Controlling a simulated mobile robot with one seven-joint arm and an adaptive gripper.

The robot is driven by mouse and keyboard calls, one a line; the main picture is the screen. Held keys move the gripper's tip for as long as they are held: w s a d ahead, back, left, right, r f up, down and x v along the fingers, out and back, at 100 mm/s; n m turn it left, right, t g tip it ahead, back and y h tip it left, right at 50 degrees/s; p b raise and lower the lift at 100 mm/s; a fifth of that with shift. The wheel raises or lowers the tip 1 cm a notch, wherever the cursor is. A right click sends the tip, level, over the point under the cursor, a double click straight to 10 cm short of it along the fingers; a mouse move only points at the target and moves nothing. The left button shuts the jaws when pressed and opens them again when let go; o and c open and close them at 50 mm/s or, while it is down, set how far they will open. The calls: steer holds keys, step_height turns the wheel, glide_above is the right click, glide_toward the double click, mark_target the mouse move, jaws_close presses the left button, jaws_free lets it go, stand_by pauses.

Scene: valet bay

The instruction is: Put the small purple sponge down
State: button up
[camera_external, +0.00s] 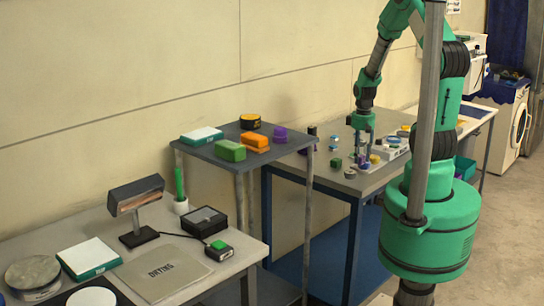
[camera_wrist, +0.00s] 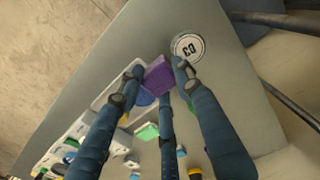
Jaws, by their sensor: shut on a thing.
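The small purple sponge (camera_wrist: 158,74) is between the fingertips of my gripper (camera_wrist: 157,80) in the wrist view. My gripper is shut on it. In the external view my gripper (camera_external: 362,152) points down over the grey worktable (camera_external: 383,178), close to its top. The sponge is mostly hidden by the fingers there. I cannot tell whether the sponge touches the table or what lies beneath it. A round white disc marked 03 (camera_wrist: 188,46) lies on the table just beyond the sponge in the wrist view.
A white tray (camera_wrist: 110,93) with several small items lies beside and under the fingers. A green block (camera_external: 336,163) stands left of my gripper. A raised grey shelf (camera_external: 212,158) holds another purple object (camera_external: 280,134) and several blocks. The table's front strip is bare.

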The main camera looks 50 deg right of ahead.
steer(key=w+a+p, duration=0.1)
steer(key=w+a, duration=0.2)
steer(key=w, duration=0.2)
steer(key=w+a+p, duration=0.1)
steer(key=w+a, duration=0.2)
steer(key=w, duration=0.3)
steer(key=w+a+p, duration=0.2)
steer(key=w+a, duration=0.1)
steer(key=w, duration=0.2)
steer(key=shift+w+r, duration=0.1)
steer(key=shift+w, duration=0.2)
steer(key=shift+w+a, duration=0.5)
steer(key=shift+w, duration=0.05)
steer(key=shift+w, duration=0.1)
steer(key=w+d, duration=0.1)
steer(key=w, duration=0.4)
steer(key=w+d+f, duration=0.1)
steer(key=w, duration=0.4)
steer(key=w+d, duration=0.1)
steer(key=w, duration=0.4)
steer(key=shift+w+d+f+p, duration=0.15)
steer(key=shift+w+f+p, duration=0.1)
steer(key=shift+f+p, duration=0.1)
steer(key=shift+f, duration=1.7)
steer(key=shift+f, duration=0.2)
